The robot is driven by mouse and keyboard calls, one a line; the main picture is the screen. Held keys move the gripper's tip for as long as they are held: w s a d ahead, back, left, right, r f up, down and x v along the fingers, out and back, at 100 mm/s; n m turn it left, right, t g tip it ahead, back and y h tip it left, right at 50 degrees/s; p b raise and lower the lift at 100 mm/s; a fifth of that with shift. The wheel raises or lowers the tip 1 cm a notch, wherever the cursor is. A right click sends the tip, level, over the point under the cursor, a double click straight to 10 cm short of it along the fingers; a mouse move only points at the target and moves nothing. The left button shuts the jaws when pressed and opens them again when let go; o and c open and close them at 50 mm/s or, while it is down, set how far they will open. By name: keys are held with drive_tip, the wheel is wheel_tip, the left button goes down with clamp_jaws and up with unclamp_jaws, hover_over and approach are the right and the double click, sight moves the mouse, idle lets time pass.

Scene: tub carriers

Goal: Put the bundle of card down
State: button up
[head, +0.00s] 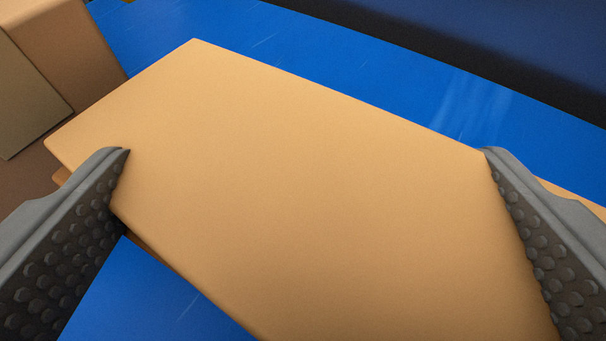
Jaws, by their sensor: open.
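The bundle of card (300,190) is a large flat tan slab. It fills the middle of the head view and lies over a blue surface (340,55). My gripper (307,150) is open, with one dark studded finger at the bundle's left edge and the other at its right side. The fingers straddle the bundle; whether either one touches it cannot be told. The near end of the bundle runs out of the picture at the bottom. Its underside is mostly hidden, with a thin darker edge showing below at the left.
Brown boxes (75,45) stand at the upper left, close to the bundle's far left corner. A dark band and a dark blue area (500,40) lie beyond the blue surface at the upper right. Bare blue surface shows behind the bundle and at the lower left.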

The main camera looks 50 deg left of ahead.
drive_tip(key=shift+x, duration=0.9)
drive_tip(key=c, duration=1.2)
